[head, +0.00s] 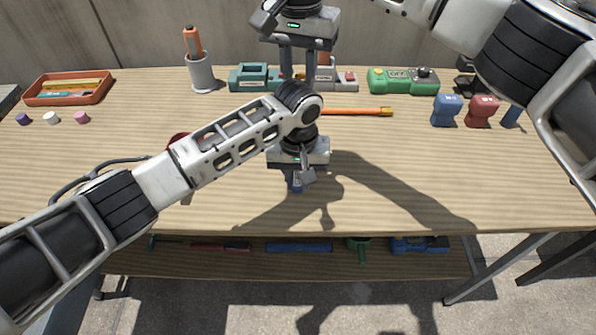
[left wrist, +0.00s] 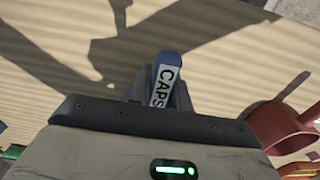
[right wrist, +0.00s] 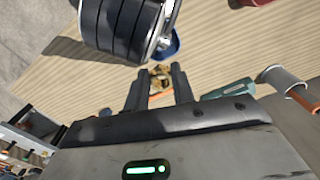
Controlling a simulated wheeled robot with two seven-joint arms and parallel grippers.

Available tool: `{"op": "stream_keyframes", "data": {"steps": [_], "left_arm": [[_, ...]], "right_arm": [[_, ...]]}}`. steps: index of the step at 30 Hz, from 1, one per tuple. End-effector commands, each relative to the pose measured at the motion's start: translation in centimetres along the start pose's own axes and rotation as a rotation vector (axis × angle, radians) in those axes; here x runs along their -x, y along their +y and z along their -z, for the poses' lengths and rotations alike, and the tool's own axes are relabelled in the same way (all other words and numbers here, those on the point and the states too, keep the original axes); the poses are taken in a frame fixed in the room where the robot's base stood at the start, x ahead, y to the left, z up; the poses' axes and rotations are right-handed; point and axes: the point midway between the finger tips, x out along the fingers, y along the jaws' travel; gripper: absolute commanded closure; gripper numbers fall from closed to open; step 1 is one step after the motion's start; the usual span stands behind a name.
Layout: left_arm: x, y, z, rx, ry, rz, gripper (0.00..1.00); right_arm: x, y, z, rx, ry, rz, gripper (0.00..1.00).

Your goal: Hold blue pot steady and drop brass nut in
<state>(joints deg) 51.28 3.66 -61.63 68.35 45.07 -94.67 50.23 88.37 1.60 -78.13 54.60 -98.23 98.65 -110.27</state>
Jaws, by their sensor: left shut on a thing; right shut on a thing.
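The blue pot (head: 294,183) is in the middle of the table, mostly hidden by my left gripper in the head view. My left gripper (head: 300,177) is shut on a blue part of it labelled CAPS (left wrist: 166,78), clear in the left wrist view. A bit of the pot's blue (right wrist: 174,45) shows beyond my left arm in the right wrist view. My right gripper (head: 298,77) points down at the back of the table, farther back than the pot. It is shut on the brass nut (right wrist: 160,77), between its fingertips in the right wrist view.
A red vessel (head: 178,138) stands partly behind my left arm. An orange pencil (head: 352,112) lies behind the pot. A grey cup (head: 202,74), green device (head: 402,81) and orange tray (head: 68,89) line the back. Blue (head: 446,110) and red (head: 481,111) blocks stand right. The front right is clear.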

Motion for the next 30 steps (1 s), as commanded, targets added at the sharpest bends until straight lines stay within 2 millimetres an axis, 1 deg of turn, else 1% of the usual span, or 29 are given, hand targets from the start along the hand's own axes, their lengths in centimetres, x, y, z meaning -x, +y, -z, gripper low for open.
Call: {"op": "stream_keyframes", "data": {"steps": [5, 17, 30], "left_arm": [[-0.5, 0.0, 0.0, 0.000, 0.000, -0.001, 1.00], [-0.6, 0.0, 0.0, 0.000, 0.000, -0.001, 1.00], [-1.3, 0.0, 0.0, 0.000, 0.000, 0.000, 1.00]], "right_arm": [[0.0, 0.0, 0.0, 0.000, 0.000, 0.000, 0.98], [0.0, 0.0, 0.0, 0.000, 0.000, 0.000, 0.98], [0.0, 0.0, 0.0, 0.000, 0.000, 0.000, 0.98]]}}
